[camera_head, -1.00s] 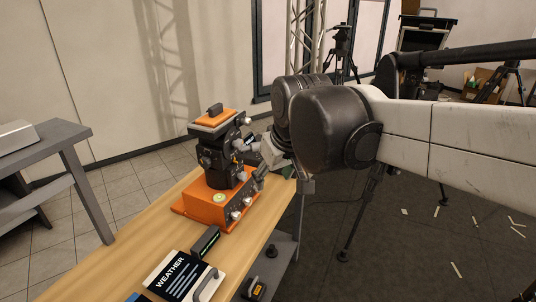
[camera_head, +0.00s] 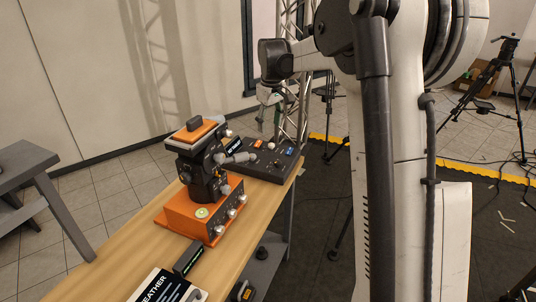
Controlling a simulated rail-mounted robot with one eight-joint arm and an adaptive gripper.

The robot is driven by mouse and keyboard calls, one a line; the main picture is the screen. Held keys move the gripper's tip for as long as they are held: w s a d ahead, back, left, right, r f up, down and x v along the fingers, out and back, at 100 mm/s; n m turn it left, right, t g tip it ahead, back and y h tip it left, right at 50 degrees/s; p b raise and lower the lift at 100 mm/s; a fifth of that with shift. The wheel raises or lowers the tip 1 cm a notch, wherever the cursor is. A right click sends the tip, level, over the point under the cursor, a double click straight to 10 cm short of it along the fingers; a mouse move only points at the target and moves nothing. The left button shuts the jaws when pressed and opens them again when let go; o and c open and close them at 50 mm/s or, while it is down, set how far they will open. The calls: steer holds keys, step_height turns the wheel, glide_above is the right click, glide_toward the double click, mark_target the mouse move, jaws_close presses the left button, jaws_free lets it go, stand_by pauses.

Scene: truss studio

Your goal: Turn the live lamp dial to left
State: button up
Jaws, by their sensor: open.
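A dark control console (camera_head: 287,171) lies at the far end of the wooden table. It carries small knobs, an orange patch, a blue-lit patch and a white label. Nearer stands an orange box (camera_head: 181,215) with several silver knobs on its right side and a black device (camera_head: 196,172) on top. I cannot tell which knob is the live lamp dial; the labels are too small to read. My gripper (camera_head: 269,121) hangs above the console, small and partly blurred against the truss. It is open and appears to hold nothing.
The wooden table (camera_head: 158,250) also bears a black box (camera_head: 188,257) and a WEATHER card (camera_head: 165,287) near the front. A grey stand (camera_head: 25,160) is at left. A metal truss (camera_head: 293,60) and tripods (camera_head: 503,75) stand behind. The table's right edge drops to dark floor.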

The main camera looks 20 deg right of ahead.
steer(key=n+g+p, duration=0.1)
steer(key=p, duration=0.1)
glide_above(278, 161)
step_height(278, 161, down, 8)
steer(key=r, duration=0.1)
steer(key=shift+g, duration=0.3)
step_height(278, 161, down, 15)
steer(key=shift+a+r, duration=0.1)
steer(key=c, duration=1.1)
steer(key=shift+c, duration=0.2)
